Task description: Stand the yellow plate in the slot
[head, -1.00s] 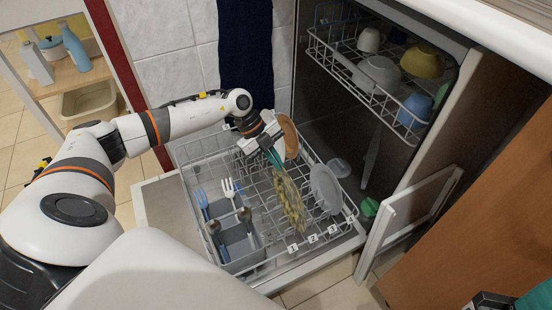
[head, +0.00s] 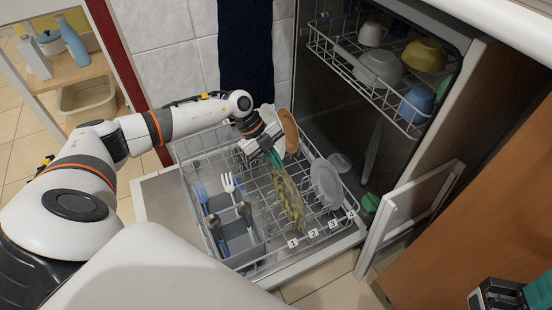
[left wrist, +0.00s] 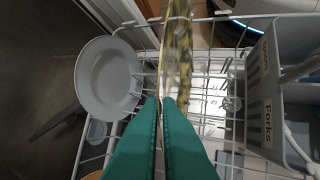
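The yellow patterned plate (head: 288,198) is upright, nearly edge-on, over the lower dishwasher rack (head: 196,223). My left gripper (head: 275,160) is shut on its rear edge. In the left wrist view, the teal fingertips (left wrist: 167,103) pinch the plate (left wrist: 177,40). The plate's front end is close to the numbered slot labels (head: 293,243), near label 1. I cannot tell whether its lower edge rests between the wires. My right gripper (head: 512,296) is partly in view at the bottom right; its opening cannot be made out.
A grey plate (head: 325,184) stands right of the yellow plate, and an orange-brown plate (head: 289,130) is behind the gripper. A cutlery basket (head: 236,232) is on the left. The upper rack (head: 346,62) holds bowls and cups. The dishwasher side and cabinet (head: 480,190) close off the right.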

